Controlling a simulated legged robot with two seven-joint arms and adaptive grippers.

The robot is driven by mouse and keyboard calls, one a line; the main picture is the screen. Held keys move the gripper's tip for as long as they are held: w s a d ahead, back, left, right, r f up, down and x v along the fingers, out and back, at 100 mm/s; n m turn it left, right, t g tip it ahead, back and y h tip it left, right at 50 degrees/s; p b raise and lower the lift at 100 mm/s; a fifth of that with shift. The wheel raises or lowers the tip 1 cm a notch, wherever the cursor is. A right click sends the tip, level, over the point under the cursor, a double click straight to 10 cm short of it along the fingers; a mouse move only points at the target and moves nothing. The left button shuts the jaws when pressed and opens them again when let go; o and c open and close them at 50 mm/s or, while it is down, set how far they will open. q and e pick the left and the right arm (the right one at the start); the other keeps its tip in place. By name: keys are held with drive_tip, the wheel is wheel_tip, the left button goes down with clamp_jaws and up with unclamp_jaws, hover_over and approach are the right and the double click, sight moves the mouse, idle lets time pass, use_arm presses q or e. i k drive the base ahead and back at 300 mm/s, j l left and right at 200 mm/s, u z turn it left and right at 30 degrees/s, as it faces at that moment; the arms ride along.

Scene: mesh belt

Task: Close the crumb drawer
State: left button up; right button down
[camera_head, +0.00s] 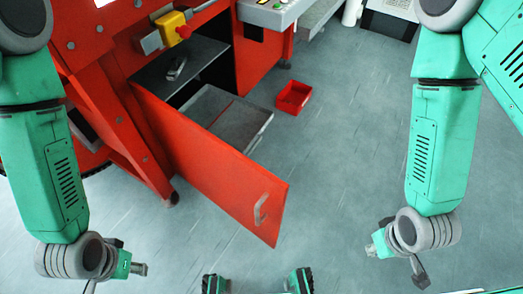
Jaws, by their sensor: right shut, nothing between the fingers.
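The crumb drawer appears to be the shallow grey metal tray (240,122) low in the red machine's cabinet. It sticks out of the dark opening, and the open red door partly hides its near side. The red door (215,175) stands swung out towards me, with a pale bar handle (261,209) near its free end. My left gripper (139,268) is at the lower left, apart from the door and tray; its fingers are too small to read. My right gripper (371,250) is at the lower right, shut and empty, well away from the door.
A small red bin (293,98) stands on the floor right of the tray. A yellow box with a red button (172,27) is on the machine above the opening. A small grey object (177,69) lies on the dark shelf. The grey floor (335,165) between my arms is clear.

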sight(242, 123)
drive_tip(key=l+u, duration=0.15)
drive_tip(key=l, duration=0.25)
drive_tip(key=k+l+u, duration=0.2)
drive_tip(key=l, duration=0.15)
drive_tip(key=l+u, duration=0.15)
drive_tip(key=l, duration=0.25)
drive_tip(key=k+l+u, duration=0.2)
drive_tip(key=l, duration=0.15)
drive_tip(key=i+l+u, duration=0.2)
drive_tip(key=l, duration=0.2)
drive_tip(key=i+l+u, duration=0.2)
drive_tip(key=l, duration=0.2)
drive_tip(key=l+u, duration=0.2)
drive_tip(key=l, duration=0.25)
drive_tip(key=i+l+u, duration=0.2)
drive_tip(key=l, duration=0.25)
drive_tip(key=i+l+u, duration=0.35)
drive_tip(key=i+l, duration=0.45)
drive_tip(key=l, duration=0.1)
